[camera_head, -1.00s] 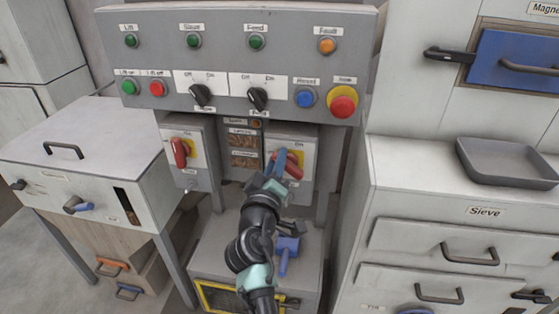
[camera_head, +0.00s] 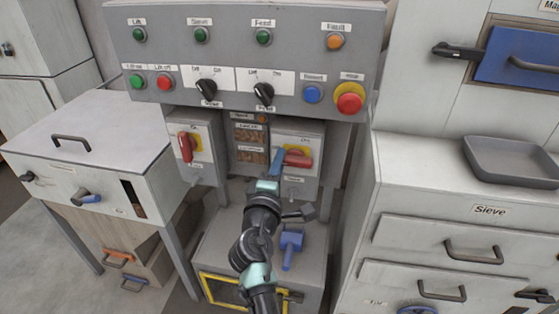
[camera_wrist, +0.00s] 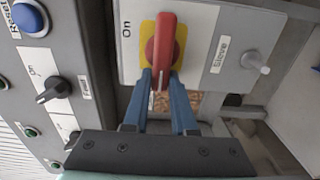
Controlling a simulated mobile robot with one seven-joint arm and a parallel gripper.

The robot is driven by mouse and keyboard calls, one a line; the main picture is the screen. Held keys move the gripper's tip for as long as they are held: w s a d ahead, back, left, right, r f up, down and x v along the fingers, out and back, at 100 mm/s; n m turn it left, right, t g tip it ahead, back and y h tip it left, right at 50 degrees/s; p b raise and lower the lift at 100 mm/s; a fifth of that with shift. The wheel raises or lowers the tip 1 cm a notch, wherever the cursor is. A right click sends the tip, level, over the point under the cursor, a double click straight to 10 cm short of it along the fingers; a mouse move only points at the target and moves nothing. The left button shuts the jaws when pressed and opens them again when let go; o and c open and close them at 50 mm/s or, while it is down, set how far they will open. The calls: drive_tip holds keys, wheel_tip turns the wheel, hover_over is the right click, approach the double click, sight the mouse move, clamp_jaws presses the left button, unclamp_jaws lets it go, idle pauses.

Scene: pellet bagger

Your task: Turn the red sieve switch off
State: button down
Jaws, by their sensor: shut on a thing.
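The red sieve switch (camera_head: 297,159) is a rotary handle on a yellow plate, on the right-hand grey box under the control panel. Its handle lies about level in the head view. In the wrist view the handle (camera_wrist: 165,45) runs up and down, with an "On" label beside the plate and a "Sieve" label on the box. My gripper (camera_wrist: 162,80) has its blue fingers on either side of the handle's near end and is shut on it. In the head view my gripper (camera_head: 277,162) reaches it from the left and below.
A second red switch (camera_head: 186,147) stands upright on the left-hand box. The control panel (camera_head: 300,58) with buttons and black knobs overhangs both boxes. A blue-handled part (camera_head: 291,243) sits below my wrist. A grey tray (camera_head: 512,160) rests on the right cabinet.

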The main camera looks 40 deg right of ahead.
idle(0.5)
drive_tip(key=c, duration=0.7)
unclamp_jaws()
drive_tip(key=shift+v, duration=6.5)
